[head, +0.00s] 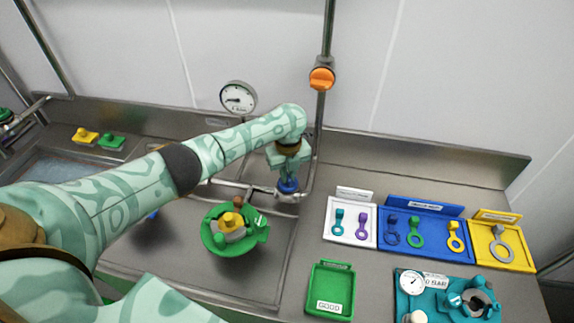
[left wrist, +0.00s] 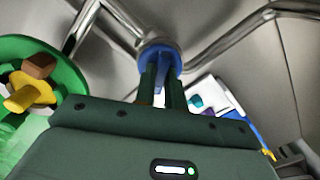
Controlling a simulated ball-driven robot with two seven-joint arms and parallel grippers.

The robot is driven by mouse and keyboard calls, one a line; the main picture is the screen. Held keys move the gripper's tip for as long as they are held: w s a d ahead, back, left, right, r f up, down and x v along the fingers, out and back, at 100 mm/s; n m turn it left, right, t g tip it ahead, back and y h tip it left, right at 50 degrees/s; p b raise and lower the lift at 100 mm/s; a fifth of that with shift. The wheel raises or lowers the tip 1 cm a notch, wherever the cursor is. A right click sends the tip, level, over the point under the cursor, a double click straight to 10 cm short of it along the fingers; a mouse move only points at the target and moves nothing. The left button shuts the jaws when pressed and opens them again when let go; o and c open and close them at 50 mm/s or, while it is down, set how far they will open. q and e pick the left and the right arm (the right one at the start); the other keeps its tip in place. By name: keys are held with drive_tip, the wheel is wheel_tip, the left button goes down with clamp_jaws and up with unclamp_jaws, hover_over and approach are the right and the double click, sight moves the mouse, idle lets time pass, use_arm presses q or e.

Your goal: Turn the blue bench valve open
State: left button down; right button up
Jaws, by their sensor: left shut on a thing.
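The blue bench valve (head: 288,186) is a small round blue knob on the steel pipework at the back of the bench. My left gripper (head: 289,173) reaches down onto it from above and is shut on it. In the left wrist view the blue valve (left wrist: 160,48) sits at the ends of the two dark fingers of my left gripper (left wrist: 161,75), and the fingers hide part of it. How far the valve is turned cannot be told. My right gripper is not in view.
A green round fixture (head: 212,238) with a yellow knob stands left of the valve. A gauge (head: 238,97) and an orange valve (head: 321,78) are behind. Right are white (head: 351,241), blue (head: 437,257) and yellow (head: 520,264) trays, and a green tray (head: 316,283) in front.

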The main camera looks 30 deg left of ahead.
use_arm(q)
drive_tip(key=n+p, duration=0.2)
drive_tip(key=shift+r+n, duration=0.15)
drive_tip(key=shift+n, duration=0.25)
drive_tip(key=n+p, duration=0.1)
drive_tip(key=n, duration=0.1)
drive_tip(key=shift+n+p, duration=0.35)
drive_tip(key=shift+n, duration=0.05)
drive_tip(key=n+p, duration=0.1)
drive_tip(key=n, duration=0.1)
drive_tip(key=shift+n, duration=0.3)
drive_tip(key=shift+f+n+p, duration=0.2)
drive_tip(key=shift+n+p, duration=0.25)
drive_tip(key=shift+n, duration=1.05)
drive_tip(key=c, duration=1.5)
unclamp_jaws()
drive_tip(key=shift+o, duration=0.2)
